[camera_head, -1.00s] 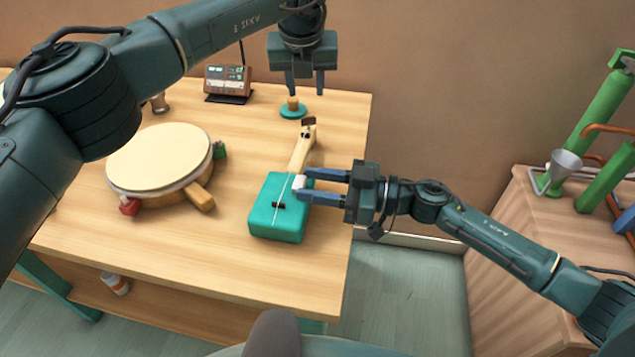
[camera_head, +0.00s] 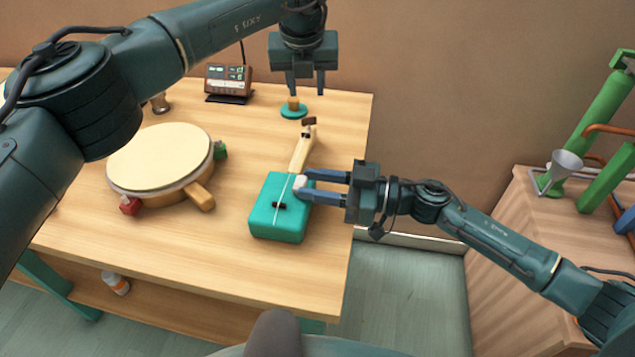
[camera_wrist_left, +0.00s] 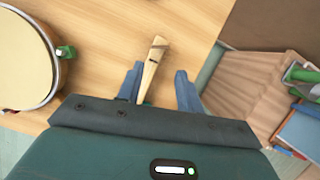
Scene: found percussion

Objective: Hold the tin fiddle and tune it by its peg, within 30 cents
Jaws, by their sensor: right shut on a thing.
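The tin fiddle has a teal tin body (camera_head: 263,222), a pale wooden neck and one string, and lies on the table. Its dark peg (camera_head: 309,121) is at the far end of the neck and shows in the left wrist view (camera_wrist_left: 159,43). My right gripper (camera_head: 301,187) is shut on a small white block at the fiddle body's neck end. My left gripper (camera_head: 306,92) is open, pointing down above the far end of the neck. The left wrist view shows the neck between its spread fingers (camera_wrist_left: 157,84), with nothing gripped.
A round drum (camera_head: 160,158) lies left of the fiddle. A box with a lit display (camera_head: 228,78) stands at the back. A teal disc with a wooden knob (camera_head: 293,110) sits near the peg. The table's right edge is close to the fiddle.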

